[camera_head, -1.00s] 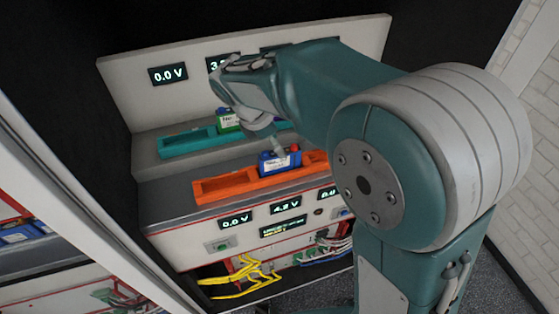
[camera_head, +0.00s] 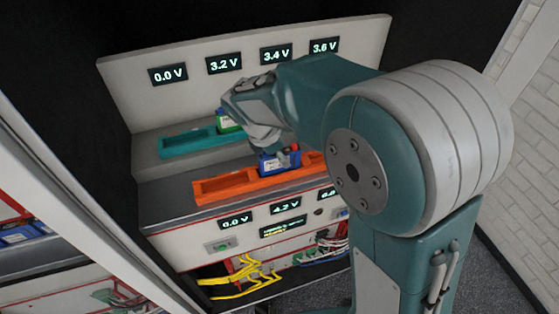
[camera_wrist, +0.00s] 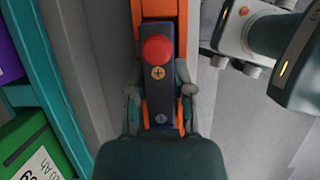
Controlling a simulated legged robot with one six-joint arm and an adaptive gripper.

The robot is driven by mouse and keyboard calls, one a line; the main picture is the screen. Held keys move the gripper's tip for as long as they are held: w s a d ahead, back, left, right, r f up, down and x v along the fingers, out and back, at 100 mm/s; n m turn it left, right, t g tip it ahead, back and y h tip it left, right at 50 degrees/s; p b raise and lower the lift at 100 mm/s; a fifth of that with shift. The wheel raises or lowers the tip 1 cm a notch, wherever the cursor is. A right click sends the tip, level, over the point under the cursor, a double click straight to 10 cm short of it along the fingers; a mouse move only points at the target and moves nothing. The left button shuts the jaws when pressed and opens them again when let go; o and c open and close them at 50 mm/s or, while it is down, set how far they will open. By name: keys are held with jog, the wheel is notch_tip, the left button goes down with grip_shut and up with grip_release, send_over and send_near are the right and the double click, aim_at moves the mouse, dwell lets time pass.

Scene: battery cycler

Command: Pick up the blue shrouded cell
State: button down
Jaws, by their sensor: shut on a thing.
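The blue cell (camera_head: 277,164) sits in the orange tray (camera_head: 225,188) on the front shelf. In the wrist view the cell (camera_wrist: 158,98) shows a dark top with a red round cap at one end and a plus mark beside it. My gripper (camera_wrist: 160,92) has its fingers on both sides of the cell, shut on it. In the head view my gripper (camera_head: 283,152) comes down onto the cell from above, and my arm hides part of the tray's right end.
A teal tray (camera_head: 185,144) with a green cell (camera_head: 227,121) stands behind, on the upper step. The wrist view shows a purple cell (camera_wrist: 8,55) as well. A panel with voltage displays (camera_head: 223,64) rises at the back. The orange tray's left part is empty.

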aim_at(287, 153)
jog(key=shift+r, duration=0.3)
jog(key=r, duration=0.2)
jog(key=s+r, duration=0.1)
jog(key=shift+r, duration=0.35)
jog(key=s+r, duration=0.8)
jog(key=s, duration=0.5)
jog(key=shift+d+r, duration=0.2)
jog(key=shift+r, duration=0.15)
